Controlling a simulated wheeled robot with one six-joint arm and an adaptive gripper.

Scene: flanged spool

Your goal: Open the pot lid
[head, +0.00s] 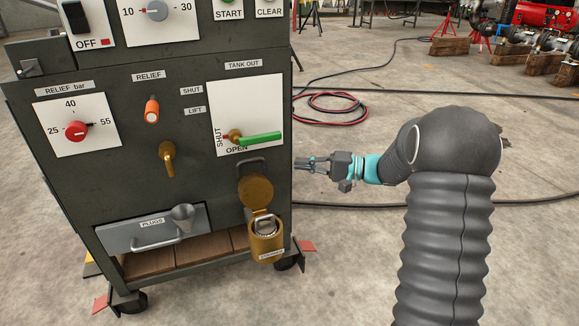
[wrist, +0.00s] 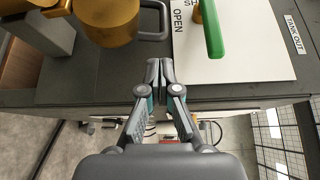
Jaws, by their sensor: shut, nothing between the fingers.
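The brass pot (head: 266,246) sits low on the right side of the cabinet front. Its round brass lid (head: 255,191) stands raised on its hinge above the pot, close to the panel. The pot's mouth is uncovered, and a grey metal loop shows inside. In the wrist view, the lid (wrist: 107,20) is at the top left, cut by the frame edge. My gripper (head: 311,165) is right of the cabinet, apart from the lid. Its fingers (wrist: 160,68) are together and empty.
A grey bar handle (head: 254,162) is fixed behind the lid. The green TANK OUT lever (head: 260,138) lies above it, pointing right. A brass tap (head: 168,158) and the PLUGS drawer (head: 152,230) are to the left. Hoses (head: 337,108) lie on the floor behind; floor to the right is open.

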